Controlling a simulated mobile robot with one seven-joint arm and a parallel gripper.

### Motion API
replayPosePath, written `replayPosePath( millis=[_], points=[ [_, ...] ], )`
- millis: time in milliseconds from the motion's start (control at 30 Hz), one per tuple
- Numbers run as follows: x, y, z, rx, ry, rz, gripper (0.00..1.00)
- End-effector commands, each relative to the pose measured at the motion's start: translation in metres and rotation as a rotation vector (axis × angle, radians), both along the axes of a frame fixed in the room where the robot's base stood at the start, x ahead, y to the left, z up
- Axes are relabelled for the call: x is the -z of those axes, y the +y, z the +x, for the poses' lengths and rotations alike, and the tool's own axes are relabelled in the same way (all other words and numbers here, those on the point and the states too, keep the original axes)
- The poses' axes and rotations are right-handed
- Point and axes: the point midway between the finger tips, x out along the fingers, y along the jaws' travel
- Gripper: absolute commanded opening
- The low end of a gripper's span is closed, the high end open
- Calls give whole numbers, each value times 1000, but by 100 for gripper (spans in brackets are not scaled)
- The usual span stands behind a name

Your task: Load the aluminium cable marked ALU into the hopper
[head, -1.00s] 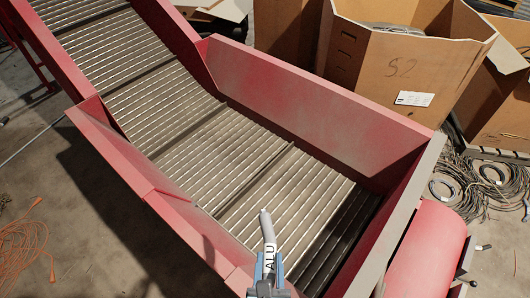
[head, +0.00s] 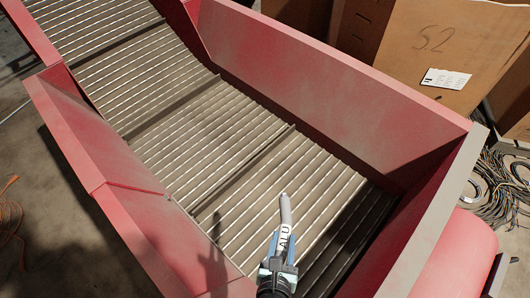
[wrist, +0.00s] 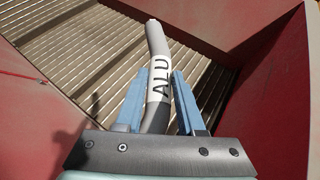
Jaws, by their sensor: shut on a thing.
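The aluminium cable (head: 285,208) is a short grey, slightly bent piece with a white ALU label. My gripper (head: 282,246) is shut on it, and the cable sticks out past the fingertips. In the wrist view the cable (wrist: 155,40) rises between the blue fingers of my gripper (wrist: 168,92), its label just at the tips. The hopper (head: 330,85) has red walls and a ribbed metal conveyor floor. The gripper and cable are over the lower right part of that floor, inside the walls in the picture. The gap between cable and floor is hard to judge.
The hopper's grey-edged right wall (head: 440,210) and red front left wall (head: 130,200) stand on either side of my gripper. The ribbed floor (head: 200,125) is bare. A cardboard box marked S2 (head: 440,45) and coiled cables (head: 500,185) are outside at the right.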

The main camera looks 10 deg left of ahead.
Motion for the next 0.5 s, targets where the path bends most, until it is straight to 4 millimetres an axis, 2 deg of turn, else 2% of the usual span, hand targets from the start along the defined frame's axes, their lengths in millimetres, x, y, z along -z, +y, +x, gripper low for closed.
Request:
replayPosePath(
  millis=[33,167,300,500],
  points=[
    [10,1,15,16,-11,4,0],
    [10,2,56,60,-17,3,0],
    [-5,1,102,105,-18,2,0],
    [-31,0,151,148,-10,2,0]
  ],
)
